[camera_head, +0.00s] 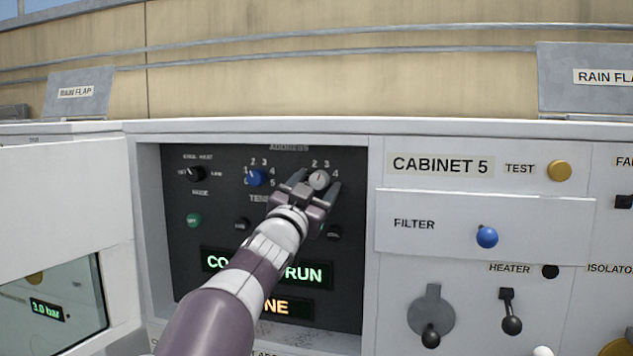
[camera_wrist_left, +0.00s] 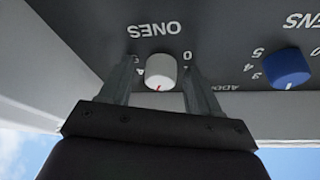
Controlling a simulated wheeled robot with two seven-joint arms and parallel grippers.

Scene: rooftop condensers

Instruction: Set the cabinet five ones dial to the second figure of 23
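The cabinet five ones dial (camera_head: 319,179) is a white knob with a red mark, on the dark panel inside the open bay. In the head view its mark points roughly up, near the figures 2 and 3; I cannot tell exactly which. In the left wrist view, turned upside down, the same dial (camera_wrist_left: 160,71) sits under the word ONES. My left gripper (camera_head: 314,190) is open, with one finger on each side of the dial. The left wrist view shows gaps between the dial and both fingers (camera_wrist_left: 160,88). My right gripper is not in view.
The blue tens dial (camera_head: 256,178) is just left of the ones dial, and also shows in the left wrist view (camera_wrist_left: 287,69). A black knob (camera_head: 195,174) and green button (camera_head: 194,220) are further left. The open white door (camera_head: 62,212) stands at left; the CABINET 5 panel (camera_head: 440,165) is right.

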